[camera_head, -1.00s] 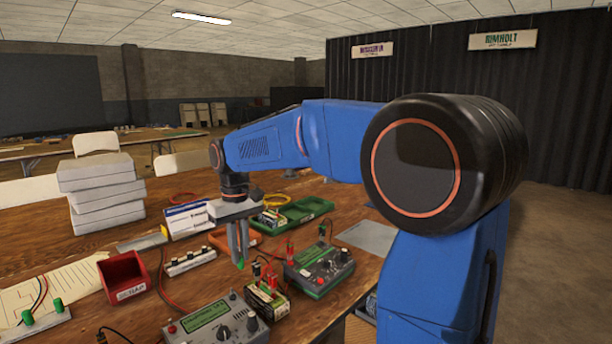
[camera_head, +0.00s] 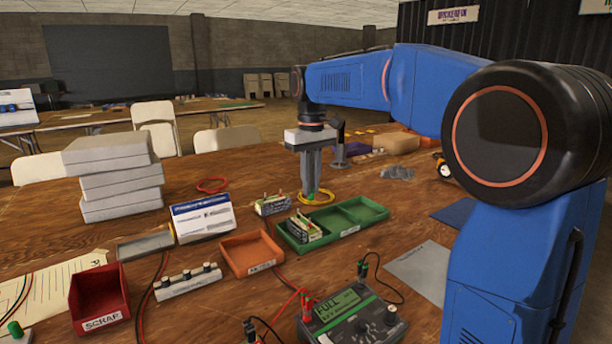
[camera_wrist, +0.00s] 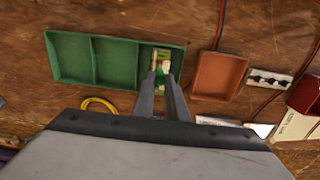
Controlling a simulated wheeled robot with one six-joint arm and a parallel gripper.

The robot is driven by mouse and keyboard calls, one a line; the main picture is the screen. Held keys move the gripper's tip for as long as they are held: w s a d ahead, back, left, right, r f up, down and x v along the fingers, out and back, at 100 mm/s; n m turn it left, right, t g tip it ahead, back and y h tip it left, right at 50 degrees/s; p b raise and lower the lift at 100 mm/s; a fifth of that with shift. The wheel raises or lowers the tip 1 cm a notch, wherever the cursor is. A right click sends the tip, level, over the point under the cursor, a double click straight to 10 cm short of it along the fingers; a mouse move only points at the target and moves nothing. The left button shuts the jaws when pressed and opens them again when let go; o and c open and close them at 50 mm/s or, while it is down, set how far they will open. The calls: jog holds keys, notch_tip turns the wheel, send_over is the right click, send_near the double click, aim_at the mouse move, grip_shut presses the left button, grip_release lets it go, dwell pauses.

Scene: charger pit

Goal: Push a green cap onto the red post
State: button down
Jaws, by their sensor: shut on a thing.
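My gripper (camera_head: 311,194) points down above the far side of the green tray, shut on a small green cap (camera_head: 311,196) at its fingertips. In the wrist view my gripper (camera_wrist: 160,80) covers part of a small pack (camera_wrist: 161,56) in the tray's end compartment. In the head view one pack (camera_head: 303,229) sits in the green tray's (camera_head: 362,213) left compartment. Another pack (camera_head: 273,205) stands on the table behind the tray. I cannot make out a red post on either pack. Another green cap (camera_head: 14,328) shows at the lower left edge.
A meter (camera_head: 350,312) reading FULL stands in front, with red and black leads. A yellow ring (camera_head: 318,197) lies behind the gripper.

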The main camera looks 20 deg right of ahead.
jog(key=shift+w, duration=0.2)
jog(key=shift+a+f, duration=0.1)
jog(key=shift+f, duration=3.3)
jog(key=shift+f, duration=0.2)
jog(key=c, duration=1.7)
grip_release()
jog(key=shift+o, duration=1.1)
jog(key=shift+r, duration=0.1)
